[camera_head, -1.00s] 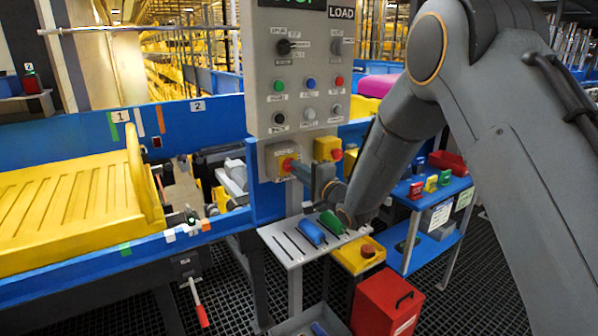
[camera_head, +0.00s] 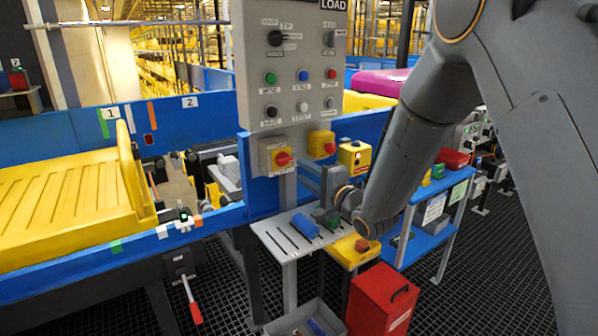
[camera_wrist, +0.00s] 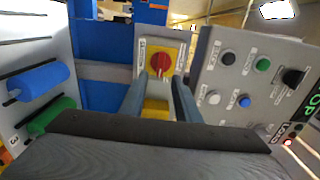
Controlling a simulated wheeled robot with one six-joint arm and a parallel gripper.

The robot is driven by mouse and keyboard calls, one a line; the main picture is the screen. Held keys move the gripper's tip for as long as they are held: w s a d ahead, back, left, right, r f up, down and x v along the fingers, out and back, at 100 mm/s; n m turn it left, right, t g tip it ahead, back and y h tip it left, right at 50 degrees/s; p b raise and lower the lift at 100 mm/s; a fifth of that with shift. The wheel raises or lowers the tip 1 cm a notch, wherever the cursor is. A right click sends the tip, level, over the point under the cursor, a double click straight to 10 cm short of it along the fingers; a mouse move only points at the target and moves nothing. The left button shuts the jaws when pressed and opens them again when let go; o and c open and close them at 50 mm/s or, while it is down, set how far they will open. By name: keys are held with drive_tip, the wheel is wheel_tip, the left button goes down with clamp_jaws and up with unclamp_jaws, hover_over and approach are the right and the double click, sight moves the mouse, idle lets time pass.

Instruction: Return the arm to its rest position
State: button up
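My gripper (camera_head: 312,178) is in front of the lower part of the grey control panel (camera_head: 290,70), beside the yellow switch box with a red knob (camera_head: 277,156). In the wrist view its two fingers (camera_wrist: 168,95) stand apart, with nothing seen gripped between them. Beyond the fingertips a yellow box with a red rotary knob (camera_wrist: 166,57) shows, apart from them. Another yellow surface (camera_wrist: 156,108) shows behind the fingers. My arm is still stretched out from the upper right in the head view.
A grey slotted shelf (camera_head: 276,240) with a blue handle (camera_head: 304,226) and a green one lies just below my gripper. A red box (camera_head: 383,300) and a yellow button box (camera_head: 350,251) stand below. A blue rack (camera_head: 425,250) is at right, the yellow tray (camera_head: 65,205) at left.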

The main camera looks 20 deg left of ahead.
drive_tip(key=shift+s+d, duration=0.25)
drive_tip(key=s+d+f+n+g+h, duration=0.1)
drive_tip(key=s+d+f+h, duration=0.2)
drive_tip(key=d, duration=0.6)
drive_tip(key=s+d+f+n+g+h, duration=0.1)
drive_tip(key=d+f+h, duration=0.1)
drive_tip(key=d+h, duration=0.45)
drive_tip(key=s+d+f+n+g+h, duration=0.1)
drive_tip(key=s+d+f+h, duration=0.15)
drive_tip(key=d, duration=0.85)
drive_tip(key=s+d+f+n+g+h, duration=0.1)
drive_tip(key=s+d+g, duration=0.3)
drive_tip(key=s, duration=0.8)
drive_tip(key=s+d+f+n+g, duration=0.1)
drive_tip(key=s+d+n+g, duration=0.3)
drive_tip(key=s+d, duration=0.3)
drive_tip(key=s, duration=0.5)
drive_tip(key=shift+s+d+f+h, duration=0.3)
drive_tip(key=shift+s+h, duration=0.05)
drive_tip(key=shift+h, duration=0.05)
